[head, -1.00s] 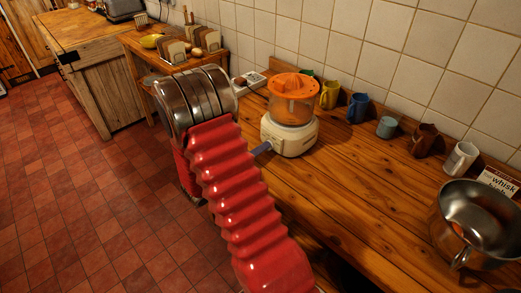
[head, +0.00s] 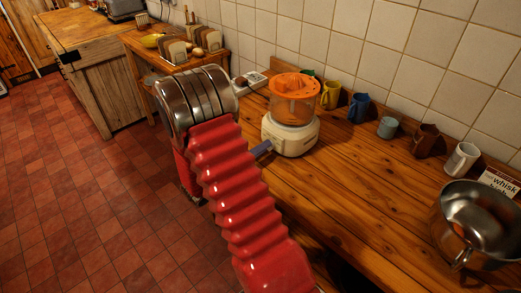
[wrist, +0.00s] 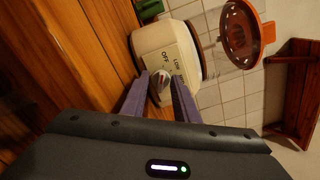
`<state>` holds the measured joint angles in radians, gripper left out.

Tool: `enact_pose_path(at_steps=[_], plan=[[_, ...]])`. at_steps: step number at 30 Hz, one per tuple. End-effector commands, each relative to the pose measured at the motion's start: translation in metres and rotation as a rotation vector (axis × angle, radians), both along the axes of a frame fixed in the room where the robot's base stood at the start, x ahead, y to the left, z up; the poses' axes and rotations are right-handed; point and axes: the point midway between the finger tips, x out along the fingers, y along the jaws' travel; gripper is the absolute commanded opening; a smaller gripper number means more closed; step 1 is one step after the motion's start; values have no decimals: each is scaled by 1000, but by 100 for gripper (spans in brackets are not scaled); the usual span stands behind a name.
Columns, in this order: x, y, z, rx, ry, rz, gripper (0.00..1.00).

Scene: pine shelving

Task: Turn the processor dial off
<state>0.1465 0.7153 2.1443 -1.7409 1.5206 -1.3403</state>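The processor (head: 290,132) has a cream base and an orange lid, and stands upright on the wooden counter. It also shows in the wrist view (wrist: 160,45), turned sideways. Its small round dial (wrist: 160,88) has a pale and red mark, with the words OFF and LOW printed near it; I cannot read its setting. My gripper (wrist: 160,82) has one purple finger on each side of the dial, close to it. Whether they press on it is unclear. In the head view, a finger of my gripper (head: 262,148) reaches the processor's base, and my arm hides the rest.
Several mugs, such as a yellow one (head: 330,95) and a blue one (head: 358,107), line the tiled wall. A metal pan (head: 480,222) stands at the right. Bread in racks (head: 185,46) is on a farther table. The counter's middle is clear.

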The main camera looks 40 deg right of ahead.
Motion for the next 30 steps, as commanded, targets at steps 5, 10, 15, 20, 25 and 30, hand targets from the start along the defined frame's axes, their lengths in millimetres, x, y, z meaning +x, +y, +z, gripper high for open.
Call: enact_pose_path(at_steps=[5, 10, 15, 20, 25, 30], plan=[[-1, 0, 0, 0, 0, -1, 27], [0, 6, 0, -1, 0, 0, 27], [0, 23, 0, 0, 0, 1, 27], [-1, 46, 0, -1, 0, 2, 27], [-1, 70, 0, 0, 0, 2, 27], [-2, 94, 0, -1, 0, 3, 27]])
